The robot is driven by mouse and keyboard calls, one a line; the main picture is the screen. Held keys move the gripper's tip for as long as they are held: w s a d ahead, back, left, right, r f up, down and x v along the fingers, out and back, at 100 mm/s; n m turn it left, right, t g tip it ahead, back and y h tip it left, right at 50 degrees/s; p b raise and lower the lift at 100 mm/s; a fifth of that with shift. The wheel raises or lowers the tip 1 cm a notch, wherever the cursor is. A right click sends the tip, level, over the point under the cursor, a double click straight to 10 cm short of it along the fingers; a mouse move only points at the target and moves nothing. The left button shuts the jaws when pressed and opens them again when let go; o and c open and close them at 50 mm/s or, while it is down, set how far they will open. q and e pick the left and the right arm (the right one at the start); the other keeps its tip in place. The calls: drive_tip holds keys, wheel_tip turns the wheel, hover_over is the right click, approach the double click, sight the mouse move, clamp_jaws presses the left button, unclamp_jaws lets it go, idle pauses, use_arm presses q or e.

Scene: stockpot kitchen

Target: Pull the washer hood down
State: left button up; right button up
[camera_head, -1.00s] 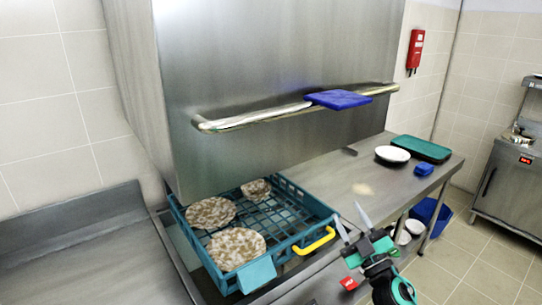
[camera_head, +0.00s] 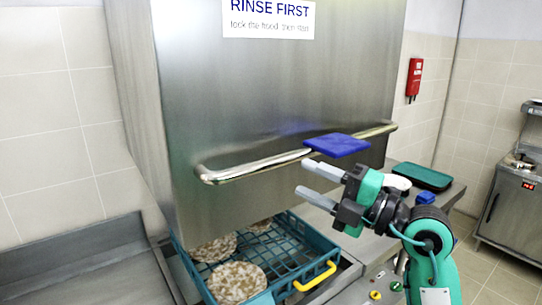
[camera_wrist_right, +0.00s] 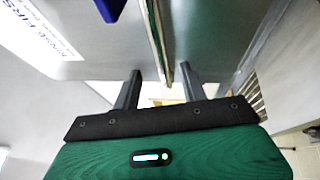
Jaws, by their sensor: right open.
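The washer hood (camera_head: 245,100) is a tall steel box standing above a blue dish rack (camera_head: 318,240). Its lower edge hides part of the dishes. A shiny bar handle (camera_head: 250,170) runs across its front. My left gripper is out of view.
Patterned plates (camera_head: 236,282) lie in the rack, which has a yellow grip (camera_head: 315,276). A green tray (camera_head: 422,176) and a white dish (camera_head: 397,182) are on the right counter. A bare steel counter (camera_head: 85,265) lies to the left. A sign (camera_head: 268,18) is on the hood.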

sight(277, 164)
drive_tip(key=p+x, duration=0.2)
drive_tip(key=x, duration=0.6)
drive_tip(key=shift+r+p, duration=0.1)
drive_tip(key=shift+p, duration=0.2)
drive_tip(key=shift+w+a, duration=0.2)
drive_tip(key=shift+a, duration=0.25)
clamp_jaws()
